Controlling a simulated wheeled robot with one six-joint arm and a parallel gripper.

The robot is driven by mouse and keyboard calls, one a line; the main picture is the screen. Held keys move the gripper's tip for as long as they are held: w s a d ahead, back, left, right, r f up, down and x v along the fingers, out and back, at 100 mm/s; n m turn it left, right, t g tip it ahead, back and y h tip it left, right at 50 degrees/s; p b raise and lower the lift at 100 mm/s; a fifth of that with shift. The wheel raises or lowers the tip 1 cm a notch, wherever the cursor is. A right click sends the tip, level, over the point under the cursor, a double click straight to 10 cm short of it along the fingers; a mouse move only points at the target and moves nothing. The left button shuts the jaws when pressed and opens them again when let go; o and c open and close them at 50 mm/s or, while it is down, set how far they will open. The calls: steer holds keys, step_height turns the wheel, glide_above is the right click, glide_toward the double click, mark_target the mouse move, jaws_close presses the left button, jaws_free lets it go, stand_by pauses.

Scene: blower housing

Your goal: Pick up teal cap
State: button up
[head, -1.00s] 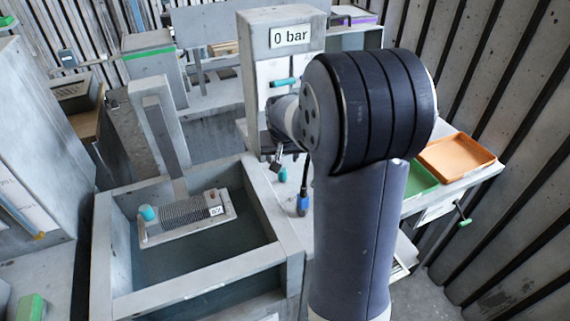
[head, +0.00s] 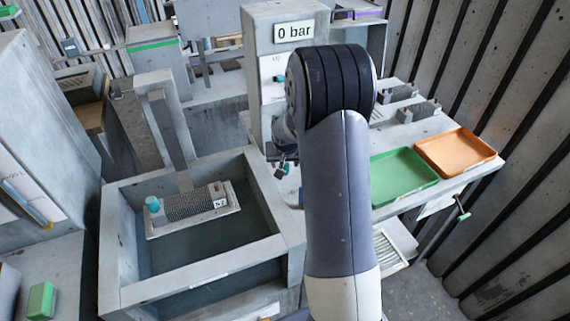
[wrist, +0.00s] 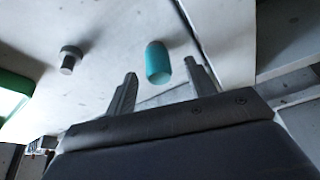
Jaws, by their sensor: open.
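A teal cap (wrist: 158,63) lies on a pale grey surface in the wrist view. My gripper (wrist: 161,70) is open, with one finger on either side of the cap's near end. The cap appears between or just beyond the fingertips; I cannot tell whether they touch it. In the head view my gripper (head: 284,167) is small and partly hidden by my arm, beside the tank's right wall, and the cap there is mostly hidden. Another teal cap-like piece (head: 153,204) sits on the finned block in the tank.
A small grey peg-like part (wrist: 69,58) lies left of the cap. A green tray (head: 404,176) and an orange tray (head: 456,152) are on the bench at right. The open tank (head: 198,288) is at left. The "0 bar" station (head: 262,50) stands behind my gripper.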

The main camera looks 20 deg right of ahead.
mark_target(285, 163)
steer(key=shift+w+d+f, duration=0.1)
steer(key=shift+w+f, duration=0.1)
steer(key=shift+f, duration=0.25)
steer(key=shift+c, duration=0.3)
steer(key=c, duration=1)
step_height(285, 163, up, 10)
steer(key=shift+r+b, duration=0.1)
steer(key=shift+b, duration=0.7)
steer(key=shift+s, duration=0.1)
